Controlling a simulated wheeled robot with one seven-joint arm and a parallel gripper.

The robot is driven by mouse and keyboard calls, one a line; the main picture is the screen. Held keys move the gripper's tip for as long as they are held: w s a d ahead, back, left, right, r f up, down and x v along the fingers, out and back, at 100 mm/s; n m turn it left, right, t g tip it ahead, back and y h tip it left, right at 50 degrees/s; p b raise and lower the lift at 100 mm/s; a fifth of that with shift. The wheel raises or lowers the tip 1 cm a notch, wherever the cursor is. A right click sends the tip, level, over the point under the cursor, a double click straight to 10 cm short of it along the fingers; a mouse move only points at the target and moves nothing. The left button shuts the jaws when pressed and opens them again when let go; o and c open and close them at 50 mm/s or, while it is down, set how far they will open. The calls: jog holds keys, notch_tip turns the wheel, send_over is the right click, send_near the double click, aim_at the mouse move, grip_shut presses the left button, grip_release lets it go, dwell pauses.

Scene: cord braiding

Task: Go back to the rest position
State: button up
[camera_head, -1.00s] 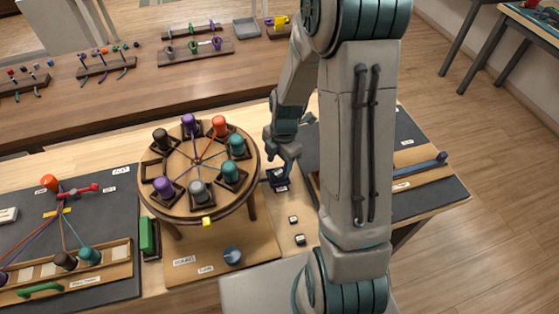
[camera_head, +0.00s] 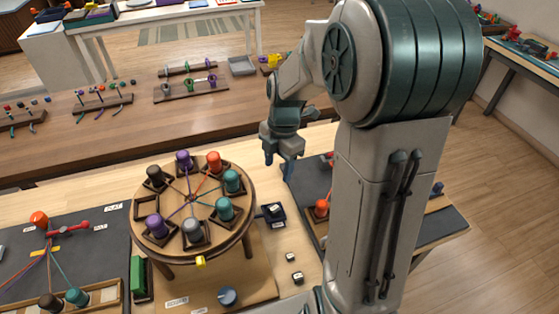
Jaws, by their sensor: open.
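My gripper (camera_head: 279,161) hangs in the air, fingers pointing down, to the right of the round braiding stand and above the table. It is open, and I see nothing between its fingers. The round wooden stand (camera_head: 176,247) carries several bobbins in square holders around its rim: brown, purple, orange, teal and grey. Coloured cords run from them to the centre. A small dark tray (camera_head: 271,215) with a pale piece on it lies on the table below my gripper. My arm covers part of the right side.
A dark mat with an orange bobbin (camera_head: 321,208) lies on the right, partly behind my arm. The left mat (camera_head: 95,233) holds cords, an orange knob (camera_head: 39,219) and a red handle. A long wooden bench (camera_head: 60,150) with small racks stands behind. A green block (camera_head: 138,278) lies beside the stand.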

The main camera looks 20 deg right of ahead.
jog(key=s+r+m+t, duration=0.2)
jog(key=s+r+m, duration=0.2)
jog(key=s+m, duration=0.3)
jog(key=s+a+r+m+t+h, duration=0.1)
jog(key=s+r+m, duration=0.4)
jog(key=m, duration=1)
jog(key=shift+s+a+t, duration=0.15)
jog(key=shift+s+t, duration=0.35)
jog(key=shift+s, duration=1.05)
